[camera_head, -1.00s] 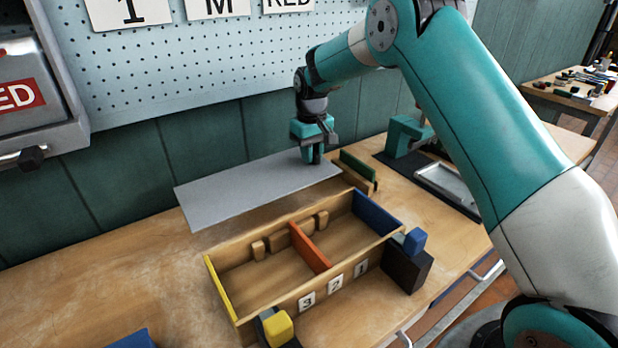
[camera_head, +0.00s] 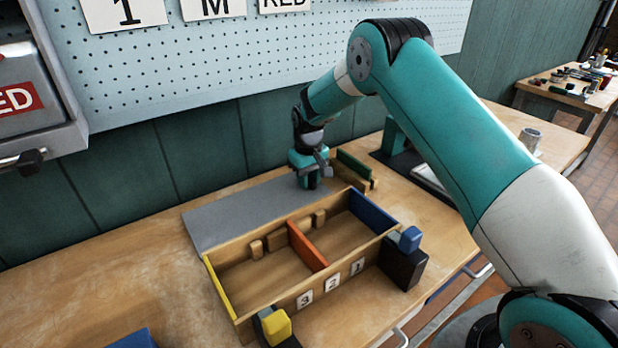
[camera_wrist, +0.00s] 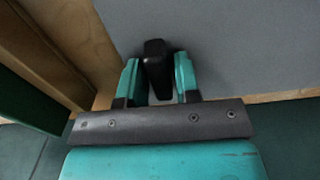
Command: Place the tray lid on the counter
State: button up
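The tray lid (camera_head: 245,211) is a flat grey panel behind the wooden tray (camera_head: 243,297). It lies level at the counter (camera_head: 120,265) or very close above it; I cannot tell if it touches all along. My gripper (camera_head: 312,184) is at the lid's right end. In the wrist view, the teal fingers of my gripper (camera_wrist: 158,80) stand either side of the lid's black handle (camera_wrist: 155,62) and appear shut on it. The grey lid (camera_wrist: 235,45) fills the upper right of that view.
The open tray has an orange divider (camera_head: 307,246), with a yellow left end and a blue right end. A small wooden holder with a green piece (camera_head: 353,166) stands just right of my gripper. The pegboard wall (camera_head: 250,60) rises behind. The counter's left part is mostly clear.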

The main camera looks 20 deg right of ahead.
jog(key=shift+o, duration=0.8)
jog(key=shift+r, duration=0.15)
notch_tip(320, 180, up, 12)
jog(key=b, duration=0.2)
jog(key=s+a+r+n, duration=0.1)
jog(key=s+a+r, duration=0.3)
jog(key=s+r, duration=0.25)
jog(key=s+a+r+n+y, duration=0.1)
jog(key=s+a, duration=0.1)
jog(key=s, duration=0.9)
jog(key=s+a+r+n+y, duration=0.1)
jog(key=s+a, duration=0.2)
jog(key=s, duration=0.8)
jog(key=s+a+r+n+y, duration=0.1)
jog(key=s+a+y, duration=0.1)
jog(key=s, duration=0.9)
jog(key=shift+a+n, duration=0.4)
jog(key=shift+a, duration=0.2)
jog(key=shift+s, duration=0.1)
